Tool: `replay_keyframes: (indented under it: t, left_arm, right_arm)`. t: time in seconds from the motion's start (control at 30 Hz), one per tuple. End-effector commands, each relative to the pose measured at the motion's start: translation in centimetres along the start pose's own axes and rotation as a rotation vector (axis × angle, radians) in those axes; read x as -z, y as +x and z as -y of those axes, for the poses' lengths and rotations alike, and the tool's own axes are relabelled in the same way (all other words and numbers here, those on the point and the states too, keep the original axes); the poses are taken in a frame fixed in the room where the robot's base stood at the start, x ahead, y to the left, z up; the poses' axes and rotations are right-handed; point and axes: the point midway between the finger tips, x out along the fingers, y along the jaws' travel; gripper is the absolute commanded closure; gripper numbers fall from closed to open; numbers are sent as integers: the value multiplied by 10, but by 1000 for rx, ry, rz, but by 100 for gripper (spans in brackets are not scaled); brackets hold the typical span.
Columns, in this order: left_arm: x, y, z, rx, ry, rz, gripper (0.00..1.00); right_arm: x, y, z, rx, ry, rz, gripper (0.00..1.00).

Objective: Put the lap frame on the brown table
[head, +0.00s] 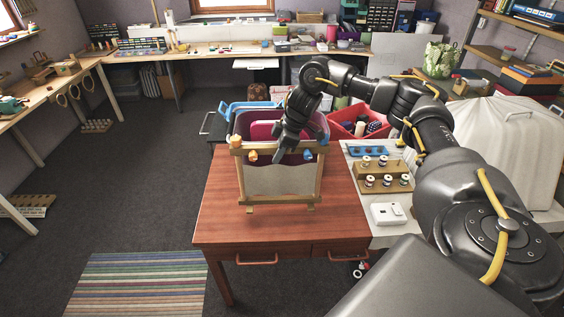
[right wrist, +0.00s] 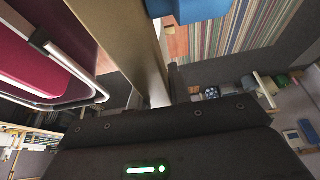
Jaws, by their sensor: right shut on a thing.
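The lap frame (head: 281,200) is a wooden frame with a pale panel and orange and blue knobs along its top. It is upright over the brown table (head: 225,215), its lower bar at or just above the tabletop; I cannot tell if it touches. My right gripper (head: 281,154) reaches down from behind and is shut on the frame's top bar. In the right wrist view the wooden bar (right wrist: 125,45) runs into the jaws, with a blue knob (right wrist: 190,8) beside it. My left gripper is not in view.
A bin with magenta contents (head: 262,130) stands close behind the frame. A white surface to the right holds a wooden spool rack (head: 384,185), a blue tray (head: 367,150) and a white box (head: 388,214). The table's front and left parts are clear.

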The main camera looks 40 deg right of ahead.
Motion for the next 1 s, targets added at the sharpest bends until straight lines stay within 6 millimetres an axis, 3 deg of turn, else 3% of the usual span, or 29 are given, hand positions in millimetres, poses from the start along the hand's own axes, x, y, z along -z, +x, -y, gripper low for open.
replay_keyframes:
  t: [0.2, 0.4, 0.63, 0.8, 1.0]
  left_arm:
    - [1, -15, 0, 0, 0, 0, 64]
    - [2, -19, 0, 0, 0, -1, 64]
    - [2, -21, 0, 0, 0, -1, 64]
    - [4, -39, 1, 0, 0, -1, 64]
    - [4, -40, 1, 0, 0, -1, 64]
  right_arm:
    - [-20, 26, -25, 2, 3, 2, 100]
    - [-30, 41, -38, 2, 0, -1, 100]
    - [-34, 46, -42, 2, 0, 0, 100]
    - [-43, 64, -42, 4, 0, 3, 100]
    - [-46, 74, -42, 2, -2, -2, 100]
